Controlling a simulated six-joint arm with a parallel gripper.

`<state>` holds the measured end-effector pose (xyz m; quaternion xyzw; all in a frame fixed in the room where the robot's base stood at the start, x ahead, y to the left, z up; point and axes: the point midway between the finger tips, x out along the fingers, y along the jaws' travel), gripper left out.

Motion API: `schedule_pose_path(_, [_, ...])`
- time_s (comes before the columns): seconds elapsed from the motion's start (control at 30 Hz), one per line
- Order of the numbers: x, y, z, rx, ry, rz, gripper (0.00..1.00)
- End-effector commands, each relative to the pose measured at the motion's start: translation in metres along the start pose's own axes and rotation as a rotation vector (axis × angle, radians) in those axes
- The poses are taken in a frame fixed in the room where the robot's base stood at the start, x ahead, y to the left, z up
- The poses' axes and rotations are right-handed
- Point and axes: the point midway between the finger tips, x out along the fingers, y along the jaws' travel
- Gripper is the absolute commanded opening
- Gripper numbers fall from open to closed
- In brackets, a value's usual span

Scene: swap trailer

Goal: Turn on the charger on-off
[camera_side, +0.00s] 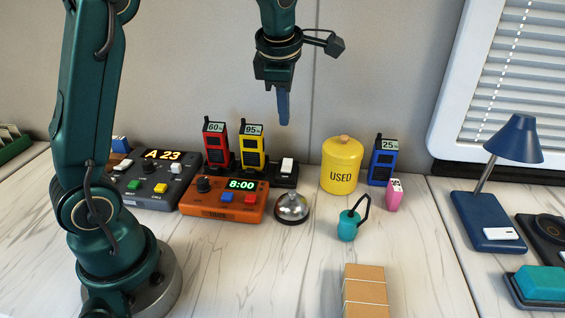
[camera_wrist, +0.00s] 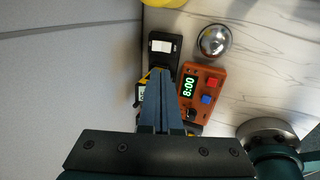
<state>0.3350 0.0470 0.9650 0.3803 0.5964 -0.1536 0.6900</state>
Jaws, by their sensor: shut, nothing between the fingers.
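The charger (camera_side: 284,183) is a black base against the back wall. A red handset (camera_side: 217,148) marked 60% and a yellow handset (camera_side: 251,150) marked 95% stand upright in it. In the wrist view the white switch (camera_wrist: 161,46) lies beyond my fingertips on the black charger base (camera_wrist: 163,58). In the wrist view my gripper (camera_wrist: 160,72) partly hides the handsets.
An orange clock box (camera_side: 225,200) showing 8:00 and a silver bell (camera_side: 291,208) stand in front of the charger. A yellow USED canister (camera_side: 342,165) is close to the right. A blue handset (camera_side: 382,160) marked 25% stands beyond it. A grey console (camera_side: 152,180) is left.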

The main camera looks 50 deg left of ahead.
Motion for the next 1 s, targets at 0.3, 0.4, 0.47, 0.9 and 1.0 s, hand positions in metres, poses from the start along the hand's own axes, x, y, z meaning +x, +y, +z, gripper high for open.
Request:
schedule_pose_path(0.3, [0.003,0.014,0.001,-0.001,0.0,0.0,0.0])
schedule_pose_path(0.4, [0.003,0.014,0.001,-0.001,0.0,0.0,0.0])
schedule_pose_path(0.47, [0.003,0.014,0.001,-0.001,0.0,0.0,0.0])
schedule_pose_path(0.9, [0.061,0.013,0.0,-0.002,0.005,-0.005,0.0])
schedule_pose_path(1.0, [0.083,0.012,-0.001,-0.002,0.005,-0.007,0.0])
